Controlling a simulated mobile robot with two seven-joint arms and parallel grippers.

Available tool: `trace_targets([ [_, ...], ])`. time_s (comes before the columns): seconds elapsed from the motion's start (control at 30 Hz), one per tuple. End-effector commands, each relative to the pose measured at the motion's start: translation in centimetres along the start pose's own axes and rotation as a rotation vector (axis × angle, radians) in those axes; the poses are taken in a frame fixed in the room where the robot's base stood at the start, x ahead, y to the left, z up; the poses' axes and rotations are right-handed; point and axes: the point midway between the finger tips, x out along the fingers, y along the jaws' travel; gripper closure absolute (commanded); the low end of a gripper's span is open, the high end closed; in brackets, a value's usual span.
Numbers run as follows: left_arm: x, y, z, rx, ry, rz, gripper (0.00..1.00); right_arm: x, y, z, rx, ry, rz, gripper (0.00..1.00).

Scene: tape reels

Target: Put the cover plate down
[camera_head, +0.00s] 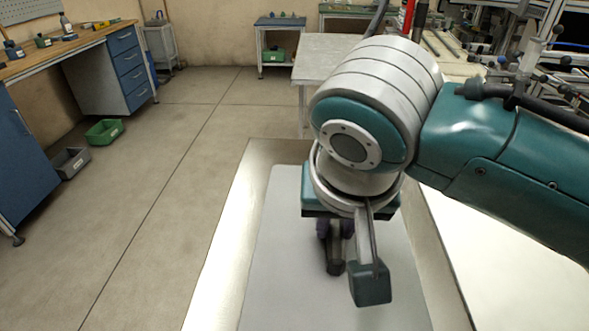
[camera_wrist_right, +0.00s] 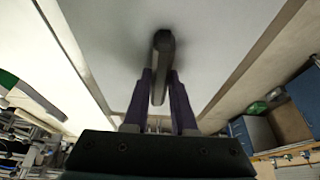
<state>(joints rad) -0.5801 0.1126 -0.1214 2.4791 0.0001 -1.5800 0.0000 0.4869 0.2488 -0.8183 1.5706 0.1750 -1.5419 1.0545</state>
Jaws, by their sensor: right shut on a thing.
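The cover plate (camera_head: 285,260) is a large pale grey sheet with rounded corners, below my right gripper in the head view. It fills the upper middle of the right wrist view (camera_wrist_right: 110,50). A dark bar-shaped handle (camera_wrist_right: 163,60) stands on it. My right gripper (camera_wrist_right: 163,98), with purple fingers, is shut on this handle. In the head view my right gripper (camera_head: 335,262) is partly hidden by my wrist. I cannot tell whether the plate touches the surface below. My left gripper is not in view.
A pale, bright-edged surface (camera_head: 222,268) borders the plate on the left. A white surface (camera_head: 500,265) lies to the right, under my arm. A workbench with blue drawers (camera_head: 125,65), a green bin (camera_head: 104,132) and a grey bin (camera_head: 71,162) stand left. Open floor lies between.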

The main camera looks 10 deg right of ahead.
Motion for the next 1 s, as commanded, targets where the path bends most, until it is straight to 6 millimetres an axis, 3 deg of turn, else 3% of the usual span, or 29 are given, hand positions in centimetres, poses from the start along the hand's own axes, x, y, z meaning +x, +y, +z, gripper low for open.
trace_targets([
  [0.33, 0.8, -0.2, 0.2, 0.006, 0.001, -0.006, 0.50, 3.7, -0.1, 1.5, 0.000, 0.002, 0.000, 1.00],
  [0.77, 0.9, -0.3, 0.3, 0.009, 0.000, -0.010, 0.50, 4.3, -0.1, 1.8, 0.000, 0.003, -0.002, 1.00],
  [0.8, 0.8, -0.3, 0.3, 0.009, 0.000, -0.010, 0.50, 4.3, 0.0, 1.8, 0.000, 0.001, -0.001, 0.71],
  [1.0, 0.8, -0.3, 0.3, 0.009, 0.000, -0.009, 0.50, 4.3, 0.0, 1.8, 0.000, 0.001, -0.001, 0.48],
])
